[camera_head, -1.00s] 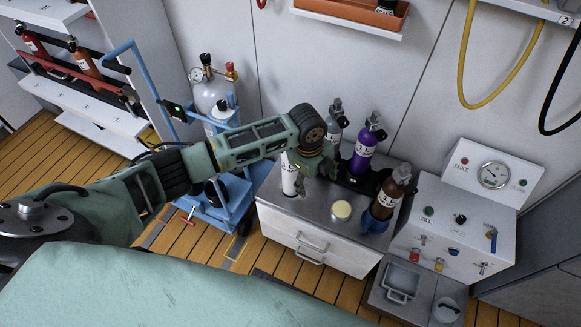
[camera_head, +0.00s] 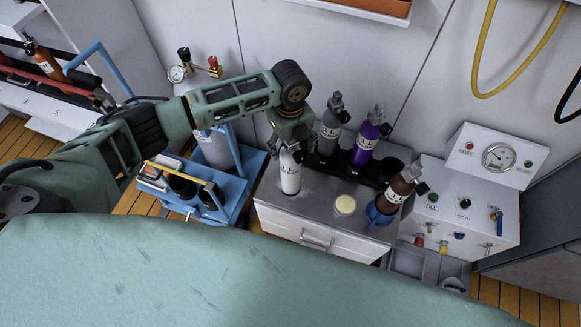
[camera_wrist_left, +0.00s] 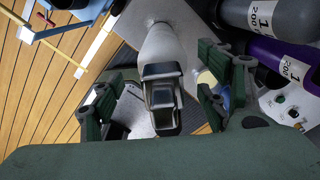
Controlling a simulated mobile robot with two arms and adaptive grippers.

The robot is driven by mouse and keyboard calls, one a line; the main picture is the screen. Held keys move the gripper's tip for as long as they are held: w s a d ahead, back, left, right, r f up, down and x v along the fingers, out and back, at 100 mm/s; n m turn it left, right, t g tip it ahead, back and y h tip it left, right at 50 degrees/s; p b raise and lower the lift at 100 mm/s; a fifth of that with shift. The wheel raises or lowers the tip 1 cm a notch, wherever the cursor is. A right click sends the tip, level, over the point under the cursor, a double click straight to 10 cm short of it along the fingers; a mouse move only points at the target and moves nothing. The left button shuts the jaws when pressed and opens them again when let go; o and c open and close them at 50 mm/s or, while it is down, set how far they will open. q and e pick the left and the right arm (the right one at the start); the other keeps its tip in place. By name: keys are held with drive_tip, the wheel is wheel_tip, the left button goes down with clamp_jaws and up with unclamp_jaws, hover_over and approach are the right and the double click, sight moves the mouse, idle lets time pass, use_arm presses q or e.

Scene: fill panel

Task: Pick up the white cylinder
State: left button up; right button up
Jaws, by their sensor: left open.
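The white cylinder (camera_head: 290,174) stands upright on the left part of the metal counter top (camera_head: 318,200). My left gripper (camera_head: 293,143) is over its top end and hides its valve in the head view. In the left wrist view, the white cylinder (camera_wrist_left: 160,48) lies between the two spread fingers of my left gripper (camera_wrist_left: 155,102), with its dark valve toward the camera. The fingers are open, and I cannot tell whether either touches it. My right gripper is not in view.
A grey cylinder (camera_head: 330,128) and a purple cylinder (camera_head: 366,145) stand close behind on the right. A brown cylinder (camera_head: 396,190) leans in a blue holder. A pale round lid (camera_head: 345,204) is on the counter. A blue cart (camera_head: 233,190) stands left; a gauge panel (camera_head: 475,205) stands right.

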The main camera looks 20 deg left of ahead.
sight(291, 165)
use_arm(q)
wheel_tip(291, 165, down, 3)
drive_tip(key=shift+a+r, duration=0.15)
drive_tip(key=shift+f, duration=0.3)
drive_tip(key=shift+c, duration=0.4)
drive_tip(key=shift+w, duration=0.1)
drive_tip(key=c, duration=1.1)
clamp_jaws()
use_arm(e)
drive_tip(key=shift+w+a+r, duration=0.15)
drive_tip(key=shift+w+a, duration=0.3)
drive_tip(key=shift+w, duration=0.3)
use_arm(q)
drive_tip(key=shift+w+r, duration=0.1)
drive_tip(key=shift+r, duration=0.05)
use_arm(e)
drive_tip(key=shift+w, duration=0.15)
